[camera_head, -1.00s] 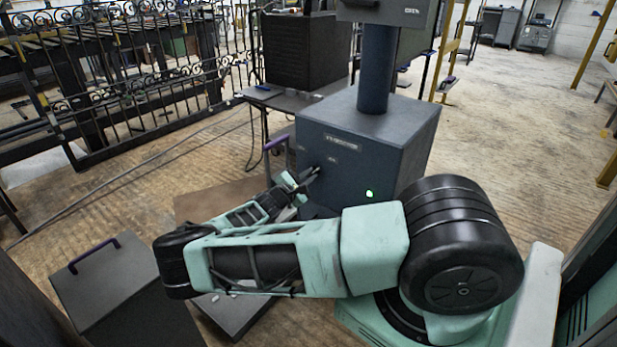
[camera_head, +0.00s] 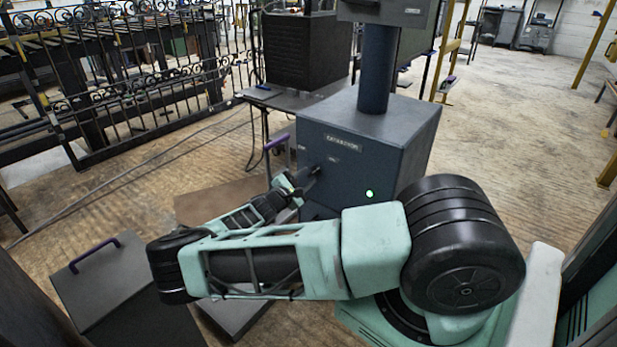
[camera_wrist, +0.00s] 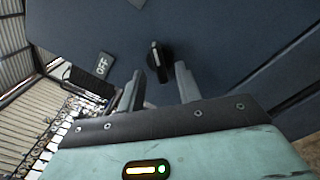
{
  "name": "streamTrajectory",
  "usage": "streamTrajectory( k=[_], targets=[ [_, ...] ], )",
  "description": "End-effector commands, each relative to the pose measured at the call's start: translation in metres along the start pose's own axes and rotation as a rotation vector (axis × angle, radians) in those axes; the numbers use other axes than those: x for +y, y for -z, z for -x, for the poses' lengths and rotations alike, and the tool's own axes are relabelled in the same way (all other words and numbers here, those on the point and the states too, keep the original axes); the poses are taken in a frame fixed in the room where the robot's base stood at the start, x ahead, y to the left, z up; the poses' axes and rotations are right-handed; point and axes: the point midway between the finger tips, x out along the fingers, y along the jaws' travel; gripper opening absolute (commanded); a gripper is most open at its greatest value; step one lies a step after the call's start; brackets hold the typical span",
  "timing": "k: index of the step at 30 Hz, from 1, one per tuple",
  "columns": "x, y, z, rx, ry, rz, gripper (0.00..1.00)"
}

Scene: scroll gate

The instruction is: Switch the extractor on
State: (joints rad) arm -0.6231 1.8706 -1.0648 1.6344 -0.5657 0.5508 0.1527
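The extractor (camera_head: 343,174) is a dark blue-grey box with a nameplate and a lit green light (camera_head: 369,193) on its front. In the wrist view its panel carries a black rotary knob (camera_wrist: 158,62) with a pale pointer mark facing up in the picture. Another label (camera_wrist: 137,2) is cut off at the top edge. My gripper (camera_wrist: 159,72) is open, with one finger on each side of the knob and gaps visible on both sides. In the head view my gripper (camera_head: 306,178) is at the panel and hides the knob.
A thick post (camera_head: 377,70) rises from the extractor. A black ribbed box (camera_head: 303,50) stands on a table behind it. A dark box with a purple handle (camera_head: 110,285) is at the lower left. Iron railings (camera_head: 150,85) stand at the back left. Floor at right is open.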

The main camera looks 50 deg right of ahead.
Motion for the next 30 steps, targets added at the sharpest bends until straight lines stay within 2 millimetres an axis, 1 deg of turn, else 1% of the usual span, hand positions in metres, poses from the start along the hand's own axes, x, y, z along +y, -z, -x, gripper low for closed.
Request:
streamTrajectory(
  k=[1, 12, 15, 18, 21, 24, 30],
  targets=[
    [0.002, 0.000, 0.011, 0.004, -0.002, -0.001, 0.34],
    [0.001, 0.000, 0.098, 0.004, -0.001, -0.002, 0.34],
    [0.001, 0.000, 0.118, 0.004, 0.000, -0.002, 0.34],
    [0.000, 0.000, 0.135, 0.003, 0.000, 0.000, 0.34],
    [0.000, 0.000, 0.147, 0.002, 0.000, -0.001, 0.34],
    [-0.001, 0.000, 0.153, 0.002, 0.001, -0.001, 0.34],
    [-0.001, 0.000, 0.157, 0.000, 0.001, 0.000, 0.34]
  ],
)
